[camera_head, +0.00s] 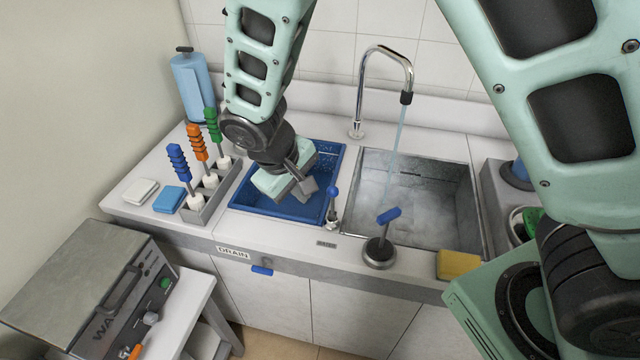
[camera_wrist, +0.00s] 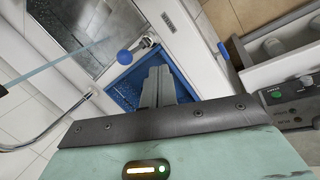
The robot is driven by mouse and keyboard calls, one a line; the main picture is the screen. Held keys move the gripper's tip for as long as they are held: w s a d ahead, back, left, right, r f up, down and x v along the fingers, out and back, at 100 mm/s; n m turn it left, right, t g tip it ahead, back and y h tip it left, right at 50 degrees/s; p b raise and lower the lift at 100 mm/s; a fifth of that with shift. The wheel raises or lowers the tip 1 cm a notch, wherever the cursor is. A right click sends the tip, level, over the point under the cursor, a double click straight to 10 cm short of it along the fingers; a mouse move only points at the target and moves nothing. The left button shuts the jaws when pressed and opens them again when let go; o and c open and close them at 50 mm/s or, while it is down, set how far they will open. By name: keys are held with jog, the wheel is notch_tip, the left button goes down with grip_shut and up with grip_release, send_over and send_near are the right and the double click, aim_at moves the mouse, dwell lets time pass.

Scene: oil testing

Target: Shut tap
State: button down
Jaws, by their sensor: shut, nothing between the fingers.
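The chrome gooseneck tap (camera_head: 385,55) stands behind the metal sink (camera_head: 470,215), and a stream of water (camera_head: 399,130) runs from its spout. A lever with a blue handle (camera_head: 388,216) stands on a round metal base at the sink's front edge. A smaller valve with a blue ball knob (camera_head: 332,191) stands between the two basins; the knob also shows in the wrist view (camera_wrist: 124,57). My gripper (camera_head: 308,187) is shut and empty above the blue basin, left of the ball knob and apart from it. Its fingers (camera_wrist: 158,85) show closed together in the wrist view.
The blue basin (camera_head: 270,208) lies below my gripper. Left of it are a rack (camera_head: 212,196) of brushes with blue, orange and green handles, and sponges. A yellow sponge (camera_head: 458,264) lies right of the lever. A grey machine (camera_head: 90,285) stands at the lower left.

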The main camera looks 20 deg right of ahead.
aim_at(333, 203)
jog(key=w+d+f+p, duration=0.1)
jog(key=d+f+p, duration=0.2)
jog(key=d, duration=0.1)
jog(key=shift+w+d+f, duration=0.25)
jog(key=shift+w+d, duration=0.1)
jog(key=shift+d, duration=0.05)
jog(key=shift+w+d+r+b, duration=0.2)
jog(key=shift+w+d+b, duration=0.3)
jog(key=shift+w+d, duration=0.45)
jog(key=shift+s+a, duration=0.1)
jog(key=shift+s, duration=0.05)
